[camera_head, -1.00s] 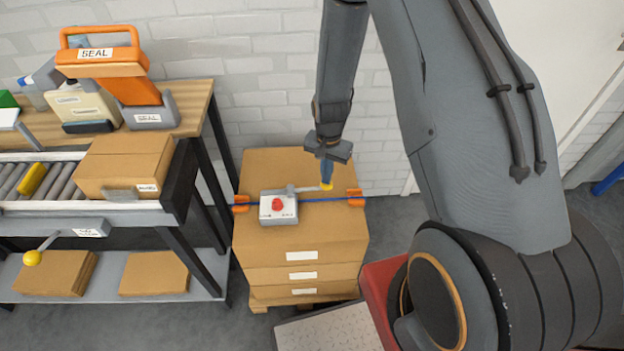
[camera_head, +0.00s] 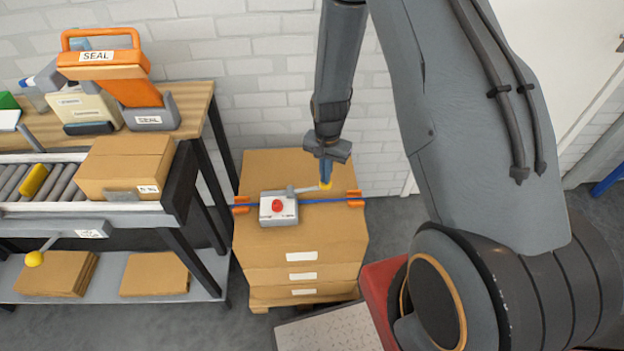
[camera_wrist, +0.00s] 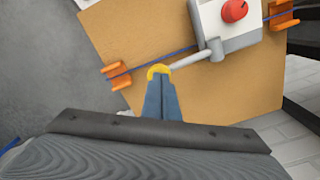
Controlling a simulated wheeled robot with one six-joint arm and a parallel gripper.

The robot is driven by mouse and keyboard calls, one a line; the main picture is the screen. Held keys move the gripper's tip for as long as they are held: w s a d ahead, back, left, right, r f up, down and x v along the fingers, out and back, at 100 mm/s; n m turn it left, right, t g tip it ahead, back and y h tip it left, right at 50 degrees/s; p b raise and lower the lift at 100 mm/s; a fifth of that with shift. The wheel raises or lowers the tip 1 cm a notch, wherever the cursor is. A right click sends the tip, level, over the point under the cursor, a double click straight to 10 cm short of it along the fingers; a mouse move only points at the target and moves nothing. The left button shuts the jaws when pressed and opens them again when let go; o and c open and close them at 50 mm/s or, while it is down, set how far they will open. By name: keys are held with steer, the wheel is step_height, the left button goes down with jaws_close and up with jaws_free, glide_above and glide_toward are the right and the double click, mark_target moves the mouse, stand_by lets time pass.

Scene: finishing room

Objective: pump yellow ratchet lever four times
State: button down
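The ratchet tool is a pale grey box (camera_head: 278,211) with a red knob on top, on the blue strap over the carton stack. It also shows at the top of the wrist view (camera_wrist: 223,22). Its grey lever (camera_head: 304,190) points right and ends in a yellow tip (camera_head: 326,186), which the wrist view shows at my fingertips (camera_wrist: 158,70). My gripper (camera_head: 325,181) points down at this tip, its fingers close together with no clear gap. They look shut and touching the yellow tip; the contact is partly hidden.
Orange edge guards (camera_head: 355,198) hold the strap on the brown cartons (camera_head: 302,240). To the left stand a roller bench (camera_head: 95,217) with a box and an orange sealer (camera_head: 105,65), and another yellow-knobbed lever (camera_head: 34,258). A white brick wall is behind.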

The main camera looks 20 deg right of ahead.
steer(key=shift+w+a+r+p, duration=0.1)
steer(key=shift+a+r+p, duration=0.25)
steer(key=shift+r, duration=0.4)
steer(key=shift+w+a+r+p, duration=0.15)
steer(key=shift+r+p, duration=0.35)
steer(key=shift+r, duration=0.3)
steer(key=shift+s+a+r+p, duration=0.1)
steer(key=shift+a+r+p, duration=0.25)
steer(key=shift+r, duration=0.4)
steer(key=shift+d, duration=0.1)
steer(key=shift+r+p, duration=1.55)
steer(key=shift+r, duration=0.95)
steer(key=s+r+n+t+b, duration=0.1)
steer(key=s+r+n+b, duration=0.4)
steer(key=s+r, duration=1.2)
steer(key=n, duration=0.3)
steer(key=shift+r, duration=0.15)
